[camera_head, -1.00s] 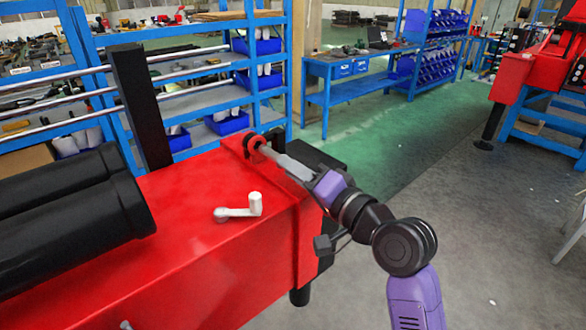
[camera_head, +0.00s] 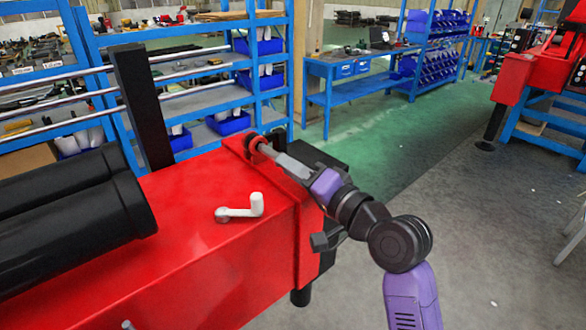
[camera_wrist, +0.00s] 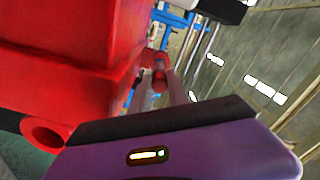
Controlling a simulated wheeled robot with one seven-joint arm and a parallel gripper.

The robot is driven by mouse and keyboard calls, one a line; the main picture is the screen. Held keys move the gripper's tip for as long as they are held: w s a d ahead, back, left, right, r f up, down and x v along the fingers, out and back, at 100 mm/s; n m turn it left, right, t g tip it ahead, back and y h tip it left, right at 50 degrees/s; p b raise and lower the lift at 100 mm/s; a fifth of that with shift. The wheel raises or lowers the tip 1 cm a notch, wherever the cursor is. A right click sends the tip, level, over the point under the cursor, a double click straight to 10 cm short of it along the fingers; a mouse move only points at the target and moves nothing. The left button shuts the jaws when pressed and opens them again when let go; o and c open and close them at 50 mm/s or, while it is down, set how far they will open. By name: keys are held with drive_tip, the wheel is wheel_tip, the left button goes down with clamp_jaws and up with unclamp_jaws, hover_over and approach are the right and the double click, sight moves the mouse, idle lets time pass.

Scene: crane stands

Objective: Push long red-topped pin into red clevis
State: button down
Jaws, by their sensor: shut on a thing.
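The red clevis (camera_head: 252,141) stands at the far end of the red beam's top in the head view. My gripper (camera_head: 268,152), with grey fingers and a purple body, reaches to it from the right, its fingertips right beside it. In the wrist view, a red rounded piece (camera_wrist: 160,70) sits at the tips of my fingers. It appears to be the red top of the pin, with my gripper shut on it. The pin's shaft is hidden, so I cannot tell how deep it sits in the clevis.
The red beam (camera_head: 200,260) carries a white crank handle (camera_head: 240,208) and black cylinders (camera_head: 75,220). A black upright post (camera_head: 142,105) stands behind. A red ring (camera_wrist: 45,133) juts out at lower left in the wrist view. Blue shelves (camera_head: 290,70) stand behind; the floor to the right is open.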

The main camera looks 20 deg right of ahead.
drive_tip(key=shift+x, duration=2.05)
idle(2.0)
drive_tip(key=shift+s+p, duration=0.15)
drive_tip(key=shift+p, duration=0.2)
idle(1.1)
idle(0.3)
idle(1.0)
drive_tip(key=shift+p, duration=0.3)
idle(0.9)
